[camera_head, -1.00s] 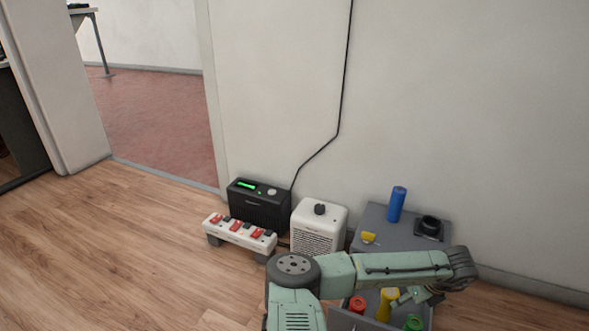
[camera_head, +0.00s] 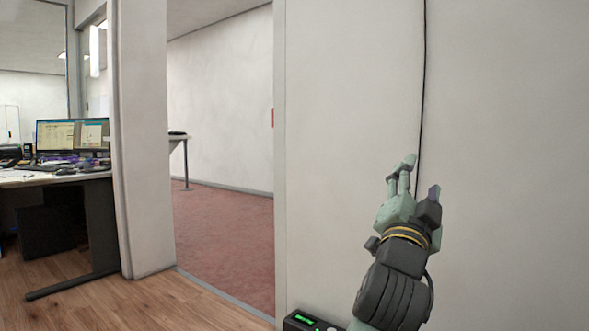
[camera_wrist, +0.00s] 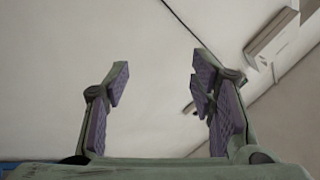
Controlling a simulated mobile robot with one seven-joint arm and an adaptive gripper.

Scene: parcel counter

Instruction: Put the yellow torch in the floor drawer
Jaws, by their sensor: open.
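My gripper (camera_head: 418,180) is raised in front of the pale wall in the head view, fingers pointing up. In the wrist view my gripper (camera_wrist: 160,88) is open, with nothing between its purple-padded fingers. The yellow torch and the floor drawer are outside both current views.
A black device with a green display (camera_head: 308,320) shows at the bottom edge of the head view. A black cable (camera_head: 423,90) runs up the wall. A doorway with a red floor (camera_head: 222,235) opens left of the wall. A desk with monitors (camera_head: 60,178) stands at far left.

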